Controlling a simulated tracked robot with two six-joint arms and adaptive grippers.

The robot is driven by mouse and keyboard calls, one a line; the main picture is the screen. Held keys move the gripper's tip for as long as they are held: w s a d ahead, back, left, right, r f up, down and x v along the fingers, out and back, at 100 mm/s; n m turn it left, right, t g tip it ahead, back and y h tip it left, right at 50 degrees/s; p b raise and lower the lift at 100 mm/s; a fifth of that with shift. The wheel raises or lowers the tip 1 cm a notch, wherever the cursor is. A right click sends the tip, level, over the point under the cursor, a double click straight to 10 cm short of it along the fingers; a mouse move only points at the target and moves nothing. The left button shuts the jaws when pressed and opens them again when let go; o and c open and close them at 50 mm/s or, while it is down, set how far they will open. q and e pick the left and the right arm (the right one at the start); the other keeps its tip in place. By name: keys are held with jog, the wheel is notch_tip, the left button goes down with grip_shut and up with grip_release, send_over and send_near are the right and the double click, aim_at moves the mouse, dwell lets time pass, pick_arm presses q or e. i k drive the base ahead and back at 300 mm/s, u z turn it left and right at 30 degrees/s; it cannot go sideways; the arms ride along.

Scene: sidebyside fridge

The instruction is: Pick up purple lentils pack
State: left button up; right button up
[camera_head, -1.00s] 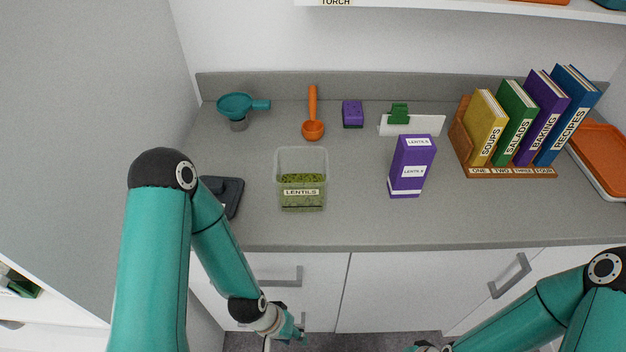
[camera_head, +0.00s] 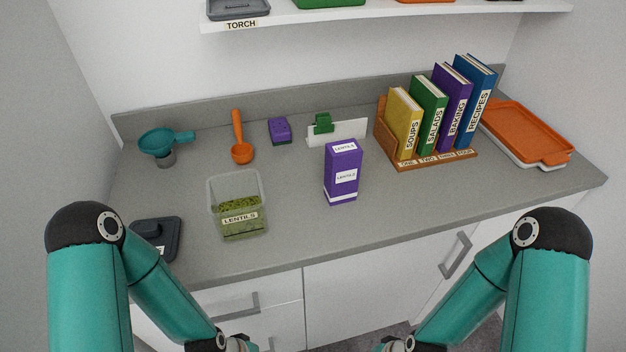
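The purple lentils pack (camera_head: 342,172) stands upright on the grey counter, with white labels reading LENTILS. It is right of the clear lentils container (camera_head: 238,205), which holds green lentils, and the two are apart. My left gripper (camera_head: 238,343) is at the bottom edge of the view, below and in front of the counter, mostly cut off. My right gripper (camera_head: 392,345) is also at the bottom edge, low in front of the cabinets and mostly cut off. Neither touches the pack. The fingers of both are too hidden to judge.
Behind the pack stand a white holder with a green clip (camera_head: 337,132), a purple sponge (camera_head: 279,130) and an orange scoop (camera_head: 240,141). A book rack (camera_head: 431,161) and orange tray (camera_head: 524,130) are to the right.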

aim_at(343, 158)
jog(key=k, duration=0.5)
jog(key=u, duration=1.2)
jog(key=k, duration=0.9)
jog(key=z, duration=0.7)
jog(key=i, duration=1)
jog(key=z, duration=0.05)
